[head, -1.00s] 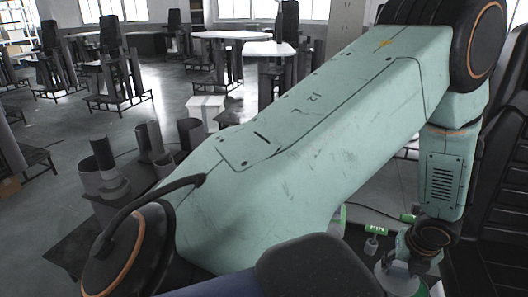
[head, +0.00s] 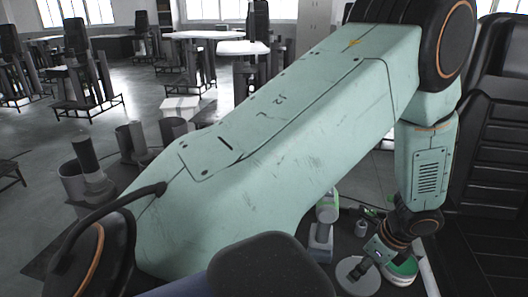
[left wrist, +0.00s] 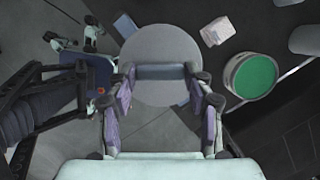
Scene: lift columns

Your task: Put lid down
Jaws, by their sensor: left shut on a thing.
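My left gripper (head: 378,252) is shut on a round grey lid (head: 358,278) near the bottom of the head view. I cannot tell how high the lid is above the surface. My right gripper is not in view.
A green and white device (head: 323,220) stands left of the gripper. In the left wrist view a small white box (left wrist: 216,31) lies near the lid, and a blue tray (left wrist: 88,72) with a red spot is at left. Grey cylinders (head: 130,140) stand at the head view's left.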

